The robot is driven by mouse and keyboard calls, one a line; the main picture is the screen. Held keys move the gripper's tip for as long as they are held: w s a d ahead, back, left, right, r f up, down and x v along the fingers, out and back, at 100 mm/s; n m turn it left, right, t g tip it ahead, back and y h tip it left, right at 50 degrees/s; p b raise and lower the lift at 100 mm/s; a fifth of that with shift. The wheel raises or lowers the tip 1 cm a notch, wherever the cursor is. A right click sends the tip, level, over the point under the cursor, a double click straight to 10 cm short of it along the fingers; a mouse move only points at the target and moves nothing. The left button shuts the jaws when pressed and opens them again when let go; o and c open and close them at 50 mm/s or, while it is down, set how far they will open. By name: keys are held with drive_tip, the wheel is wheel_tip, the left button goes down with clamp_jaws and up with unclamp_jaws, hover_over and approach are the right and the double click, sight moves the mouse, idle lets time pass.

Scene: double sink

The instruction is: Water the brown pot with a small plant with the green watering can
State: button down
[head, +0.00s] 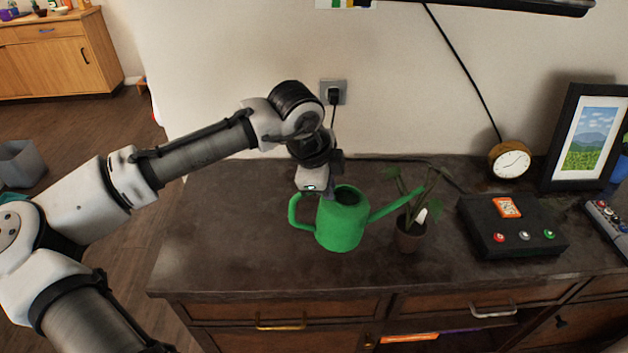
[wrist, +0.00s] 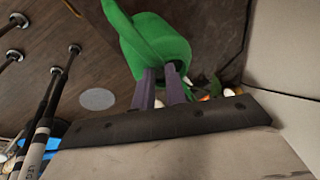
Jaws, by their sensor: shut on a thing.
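The green watering can (head: 340,228) is upright at the middle of the dresser top, its handle to the left and its spout to the right. My gripper (head: 325,192) is above it, shut on its upper part. In the wrist view the two fingers (wrist: 162,75) meet the green can (wrist: 160,45). I cannot tell whether the can touches the dresser top. The brown pot (head: 411,236) with a small plant (head: 412,203) stands just right of the can. The spout's end reaches up to the plant's leaves. The pot is mostly hidden in the wrist view.
The dark dresser top (head: 225,235) is clear to the left. Right of the plant are a black box with buttons (head: 510,228), a round clock (head: 511,160) and a picture frame (head: 590,140). A wall socket with a plug (head: 333,93) is behind my arm.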

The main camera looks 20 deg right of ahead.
drive_tip(key=shift+r, duration=0.15)
drive_tip(key=shift+a+r+h+p, duration=0.2)
drive_tip(key=shift+r+h+p, duration=0.3)
drive_tip(key=shift+r, duration=0.7)
idle(0.7)
